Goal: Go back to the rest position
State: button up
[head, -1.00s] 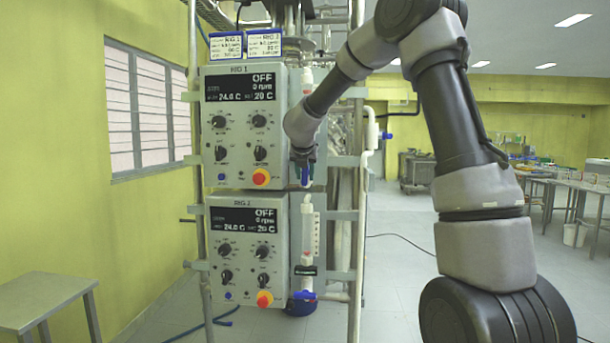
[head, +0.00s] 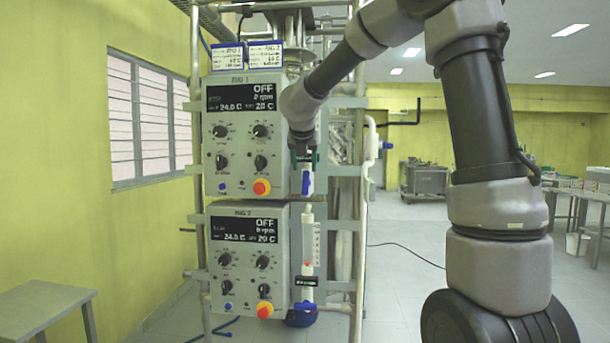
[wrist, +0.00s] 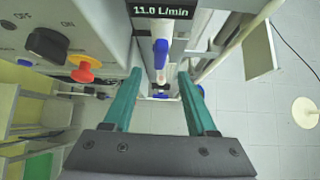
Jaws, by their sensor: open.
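My gripper (head: 304,157) is in front of the pipework just right of the RIG 1 control box (head: 243,135). In the wrist view my gripper (wrist: 160,82) shows two teal fingers spread wide with nothing held between them. A blue valve handle (head: 306,184) points downward on a white fitting just below the gripper in the head view. The wrist view shows the blue handle (wrist: 160,52) beyond the fingertips, apart from them. A small display (wrist: 160,9) above it reads 11.0 L/min. The RIG 1 screen (head: 241,97) reads OFF.
The RIG 2 control box (head: 248,258) sits below, with another blue valve handle (head: 304,308) lying across its pipe. Metal frame posts (head: 359,230) stand close on both sides. A grey table (head: 40,304) is at the lower left. The floor (head: 395,270) right of the rig is open.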

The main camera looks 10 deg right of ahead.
jog(key=shift+s+a+r, duration=0.1)
jog(key=shift+s+r, duration=0.2)
jog(key=shift+s, duration=0.05)
jog(key=s+r+n+t+y, duration=0.2)
jog(key=r+n+t, duration=0.1)
jog(key=r+n, duration=0.35)
jog(key=s+r+n+t+y, duration=0.1)
jog(key=s+r+n+t, duration=0.2)
jog(key=r+n, duration=0.3)
jog(key=s+n+y, duration=0.2)
jog(key=s+n, duration=0.4)
jog(key=n, duration=0.2)
jog(key=s+d+f+n+g, duration=0.3)
jog(key=s+f+n, duration=0.4)
jog(key=s, duration=0.4)
jog(key=s+d+f+n+g, duration=0.4)
jog(key=s+f+n, duration=0.4)
jog(key=s, duration=0.3)
jog(key=shift+s+d+f+g+h, duration=0.2)
jog(key=shift+d+g+h, duration=0.1)
jog(key=shift+g+h, duration=0.1)
jog(key=shift+o, duration=0.3)
